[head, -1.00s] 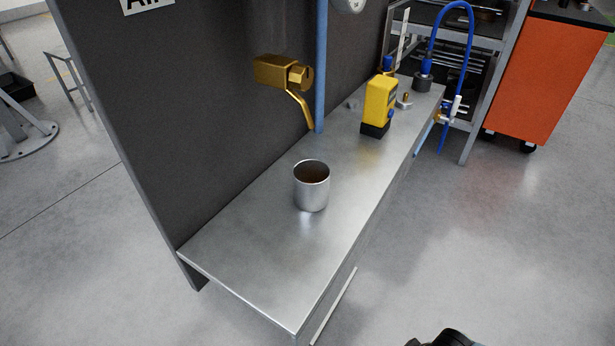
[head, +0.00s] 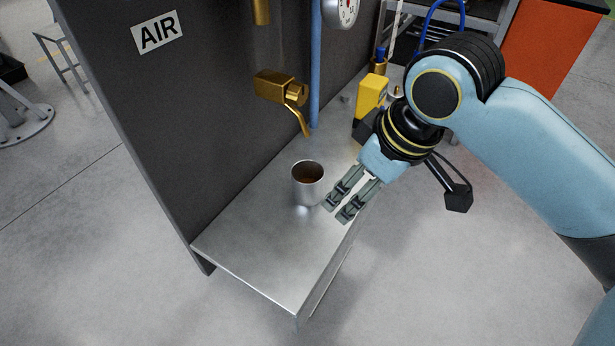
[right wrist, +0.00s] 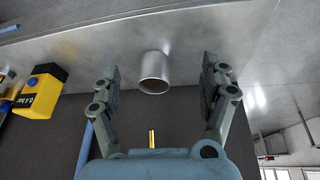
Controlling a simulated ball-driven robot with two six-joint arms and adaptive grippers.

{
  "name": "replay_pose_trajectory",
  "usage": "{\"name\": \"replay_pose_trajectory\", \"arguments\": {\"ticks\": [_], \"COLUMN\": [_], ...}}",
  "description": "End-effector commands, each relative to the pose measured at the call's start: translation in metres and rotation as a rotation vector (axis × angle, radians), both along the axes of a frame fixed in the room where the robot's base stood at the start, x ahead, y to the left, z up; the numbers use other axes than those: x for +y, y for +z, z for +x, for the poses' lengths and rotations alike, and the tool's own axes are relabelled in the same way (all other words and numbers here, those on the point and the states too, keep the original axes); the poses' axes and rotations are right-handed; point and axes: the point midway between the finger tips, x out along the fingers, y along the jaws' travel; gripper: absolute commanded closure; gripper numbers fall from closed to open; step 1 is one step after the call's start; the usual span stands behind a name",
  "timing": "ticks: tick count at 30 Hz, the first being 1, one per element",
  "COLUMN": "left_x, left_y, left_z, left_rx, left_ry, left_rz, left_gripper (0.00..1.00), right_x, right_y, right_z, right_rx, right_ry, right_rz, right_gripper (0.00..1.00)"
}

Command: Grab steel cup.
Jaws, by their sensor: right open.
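The steel cup (head: 308,184) stands upright on the metal shelf (head: 262,250), below and to the right of the brass tap. Something brown shows inside it. My right gripper (head: 338,210) is open and empty, just to the right of the cup, with its fingers pointing down and left in the head view. In the right wrist view the cup (right wrist: 154,72) lies between the two spread fingers, near their tips and apart from both. My left gripper is not in view.
The brass tap (head: 284,88) juts from the dark panel (head: 170,110) marked AIR, above the cup. A blue pipe (head: 316,70) runs down beside it. A yellow device (head: 368,95) stands behind my right wrist. The shelf's near end is clear.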

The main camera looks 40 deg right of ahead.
Motion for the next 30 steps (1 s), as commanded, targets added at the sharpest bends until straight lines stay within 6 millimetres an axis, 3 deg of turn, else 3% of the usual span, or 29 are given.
{"name": "replay_pose_trajectory", "arguments": {"ticks": [1, 6, 11, 18, 26, 30], "left_x": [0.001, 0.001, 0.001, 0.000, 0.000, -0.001], "left_y": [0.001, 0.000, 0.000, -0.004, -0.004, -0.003], "left_z": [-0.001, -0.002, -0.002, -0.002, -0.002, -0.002], "left_rx": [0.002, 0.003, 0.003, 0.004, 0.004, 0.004], "left_ry": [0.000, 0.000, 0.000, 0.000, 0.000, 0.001], "left_rz": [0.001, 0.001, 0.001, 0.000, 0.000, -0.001], "left_gripper": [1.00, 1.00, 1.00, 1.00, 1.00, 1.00], "right_x": [-0.003, -0.010, -0.014, -0.007, -0.001, 0.008], "right_y": [0.006, 0.018, 0.021, -0.015, -0.036, -0.057], "right_z": [0.016, 0.055, 0.076, 0.090, 0.097, 0.103], "right_rx": [-0.009, -0.023, -0.031, -0.029, -0.030, -0.029], "right_ry": [0.032, 0.116, 0.151, 0.152, 0.152, 0.152], "right_rz": [0.006, 0.033, 0.051, 0.055, 0.054, 0.055], "right_gripper": [0.22, 0.22, 0.22, 0.22, 0.22, 0.22]}}
